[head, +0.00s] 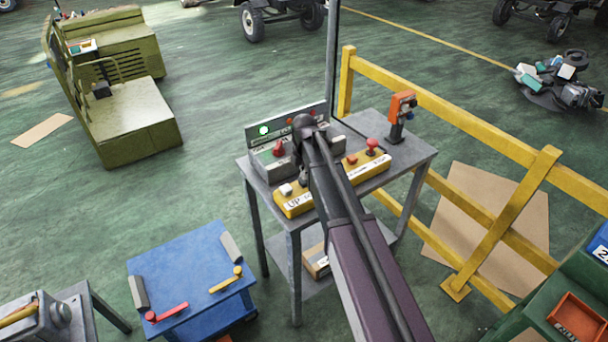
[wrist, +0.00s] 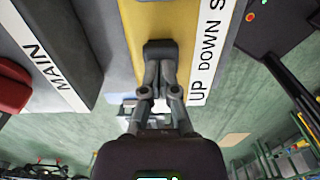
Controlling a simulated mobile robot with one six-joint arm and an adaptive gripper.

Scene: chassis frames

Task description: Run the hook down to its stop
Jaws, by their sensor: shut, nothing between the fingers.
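A yellow control box (head: 294,204) lies on a grey metal table, with a label reading UP at its near left end. It carries a pale button (head: 287,189) by UP and a red mushroom button (head: 371,146) towards the right. My arm covers its middle in the head view. In the wrist view the box (wrist: 194,20) fills the top, with UP, DOWN and an S on its white strip. My gripper (wrist: 161,62) is shut and empty, its tips over the yellow face beside DOWN. They hide what is under them, and I cannot tell whether they touch. No hook shows.
Behind stands a grey panel box (head: 270,166) with a red knob and a lit green lamp (head: 264,130); its side reads MAIN in the wrist view. An orange device (head: 402,105) stands at the table's back right. Yellow railing (head: 440,110) runs behind. A blue cart (head: 185,265) stands front left.

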